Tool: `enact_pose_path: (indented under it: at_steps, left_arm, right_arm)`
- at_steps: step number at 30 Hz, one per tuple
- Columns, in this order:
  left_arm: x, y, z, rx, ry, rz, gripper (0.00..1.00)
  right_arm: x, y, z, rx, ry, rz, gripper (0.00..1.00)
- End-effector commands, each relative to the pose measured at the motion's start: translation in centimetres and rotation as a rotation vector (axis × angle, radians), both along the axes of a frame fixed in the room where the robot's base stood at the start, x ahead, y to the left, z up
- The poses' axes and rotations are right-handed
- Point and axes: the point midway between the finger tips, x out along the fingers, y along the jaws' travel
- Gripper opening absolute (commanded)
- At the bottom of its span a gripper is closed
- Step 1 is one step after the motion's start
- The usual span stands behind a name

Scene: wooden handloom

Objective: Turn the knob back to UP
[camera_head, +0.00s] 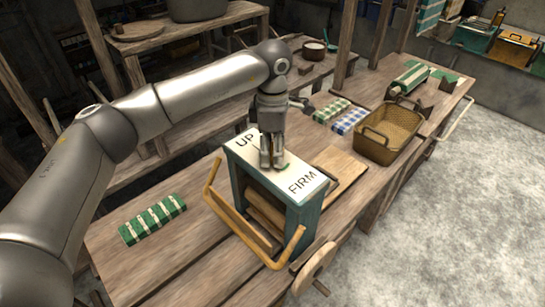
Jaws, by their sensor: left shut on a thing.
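A teal box (301,216) with a white top plate (309,172) stands on the wooden bench. The plate reads UP at its left end and FIRM at its right end. My left gripper (272,162) comes down from above onto the plate between the two words. It is shut on the knob, which its fingers almost wholly hide. Which word the knob points to cannot be told. My right gripper is not in view.
Yellow wooden handles (229,214) stick out at the box's front, with wooden rollers inside. A green-striped cloth (153,219) lies to the left. A wicker basket (390,134) and folded cloths (348,121) lie behind right. A wooden wheel (316,267) sits at the bench's front edge.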

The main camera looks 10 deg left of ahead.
Motion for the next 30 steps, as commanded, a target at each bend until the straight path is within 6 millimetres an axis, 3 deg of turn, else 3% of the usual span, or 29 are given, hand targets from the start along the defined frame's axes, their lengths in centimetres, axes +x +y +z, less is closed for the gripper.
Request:
enact_pose_path:
  at_steps: [9, 30]
  left_arm:
    - [0.1, 0.0, -0.2, -0.001, -0.005, 0.300, 0.24]
    - [0.2, 0.0, 0.0, -0.004, -0.006, 0.966, 0.24]
  right_arm:
    - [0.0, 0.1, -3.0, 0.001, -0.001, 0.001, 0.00]
    - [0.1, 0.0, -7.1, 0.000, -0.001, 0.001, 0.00]
